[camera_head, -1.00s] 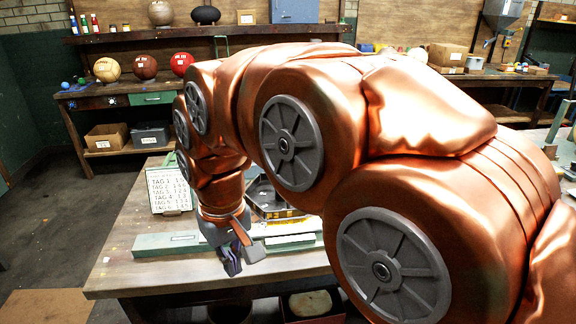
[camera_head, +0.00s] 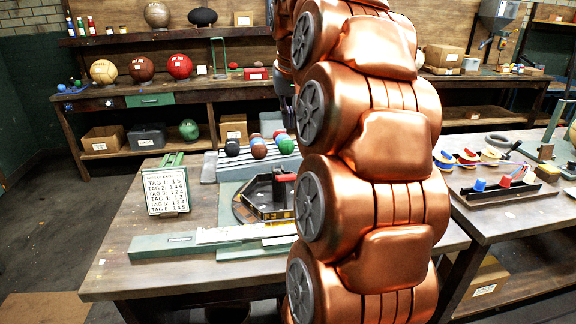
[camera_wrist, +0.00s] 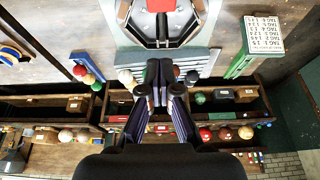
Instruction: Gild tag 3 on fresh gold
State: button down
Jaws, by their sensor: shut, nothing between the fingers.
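A white board (camera_head: 172,190) on a green stand lists several tags with digits; it also shows in the wrist view (camera_wrist: 263,35). The tag 3 line appears to read 1 24. Right of it stands a dark press-like device (camera_head: 262,205) with a red-topped part (camera_head: 284,177) and a yellow-marked front edge; my arm hides its right side. I cannot pick out any gold foil. My gripper (camera_wrist: 160,78) is shut and empty, above the bench and pointing toward the back shelves. In the head view it is mostly hidden behind my arm.
Several coloured balls (camera_head: 259,148) sit on a stepped rack (camera_head: 215,166) behind the device. A pale strip (camera_head: 232,233) and green bars (camera_head: 165,245) lie along the bench front. The right bench holds coloured discs (camera_head: 467,156) and a dark tray (camera_head: 508,192). Bare bench (camera_head: 125,235) is at left.

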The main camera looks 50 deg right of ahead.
dwell(0.3)
jog(key=p, duration=0.3)
send_over(288, 175)
jog(key=f, duration=0.9)
jog(key=shift+w+d+f, duration=0.2)
jog(key=shift+w+d, duration=0.05)
jog(key=shift+w, duration=0.15)
jog(key=shift+s+a+f+p, duration=0.15)
jog(key=shift+s+f, duration=0.05)
jog(key=shift+f, duration=0.4)
jog(key=shift+s+a+f+p, duration=0.1)
jog(key=shift+s+a+f, duration=0.15)
jog(key=shift+f, duration=0.35)
jog(key=shift+s+a+f+p, duration=0.1)
jog(key=shift+s+f+p, duration=0.1)
jog(key=shift+f, duration=0.4)
jog(key=shift+f, duration=0.15)
